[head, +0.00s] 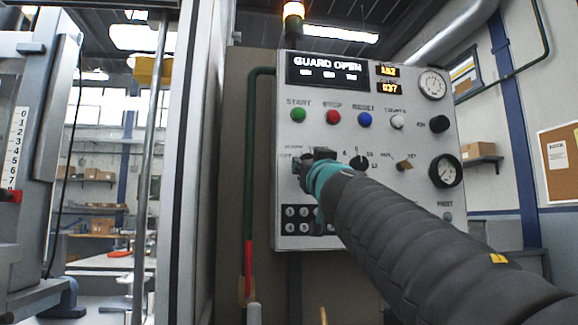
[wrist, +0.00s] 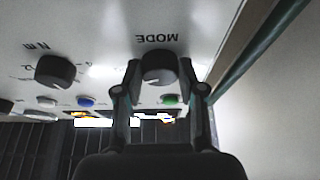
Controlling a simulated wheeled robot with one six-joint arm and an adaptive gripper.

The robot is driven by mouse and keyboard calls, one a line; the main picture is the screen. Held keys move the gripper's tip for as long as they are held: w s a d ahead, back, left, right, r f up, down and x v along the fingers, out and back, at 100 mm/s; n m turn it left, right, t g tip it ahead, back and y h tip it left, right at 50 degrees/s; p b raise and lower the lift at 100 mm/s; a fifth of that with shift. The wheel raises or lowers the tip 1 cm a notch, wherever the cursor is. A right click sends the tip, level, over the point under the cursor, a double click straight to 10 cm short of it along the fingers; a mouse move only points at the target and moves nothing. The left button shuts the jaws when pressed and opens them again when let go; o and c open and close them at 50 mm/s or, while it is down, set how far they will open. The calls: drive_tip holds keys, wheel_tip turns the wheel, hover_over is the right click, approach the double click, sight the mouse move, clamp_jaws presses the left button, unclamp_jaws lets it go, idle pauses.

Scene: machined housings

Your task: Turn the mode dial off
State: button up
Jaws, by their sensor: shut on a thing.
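The mode dial (wrist: 159,67) is a dark round knob under the upside-down word MODE in the wrist view. My gripper (wrist: 160,70) has one finger on each side of it and is shut on it. Which way the dial points cannot be told. In the head view my gripper (head: 312,166) is at the lower left of the grey control panel (head: 425,115) and hides the dial. Part of the small lettering beside it shows at its left.
Above are green START (head: 298,115), red STOP (head: 333,117) and blue (head: 364,119) buttons. A second black knob (head: 358,162) is close on the right. A green pipe (head: 250,150) runs along the panel's left edge.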

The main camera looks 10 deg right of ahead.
drive_tip(key=shift+n, duration=0.4)
drive_tip(key=n+y, duration=0.1)
drive_tip(key=n, duration=0.1)
drive_tip(key=n+y+p, duration=0.1)
drive_tip(key=n, duration=0.1)
drive_tip(key=n+y, duration=0.1)
drive_tip(key=n, duration=0.1)
drive_tip(key=shift+d+r, duration=0.1)
drive_tip(key=shift+d, duration=0.2)
drive_tip(key=n+g+y, duration=0.1)
drive_tip(key=n, duration=0.1)
drive_tip(key=n+y, duration=0.1)
drive_tip(key=n, duration=0.2)
drive_tip(key=shift+d+g+y, duration=0.1)
drive_tip(key=shift+g+y, duration=0.2)
drive_tip(key=shift+g, duration=0.1)
drive_tip(key=n+g, duration=0.2)
drive_tip(key=n, duration=0.3)
drive_tip(key=n+g, duration=0.1)
drive_tip(key=n, duration=0.4)
drive_tip(key=r+n+g, duration=0.1)
drive_tip(key=n+g, duration=0.1)
drive_tip(key=n, duration=0.3)
drive_tip(key=shift+r+g, duration=0.1)
drive_tip(key=shift+g, duration=0.2)
drive_tip(key=shift+n, duration=0.4)
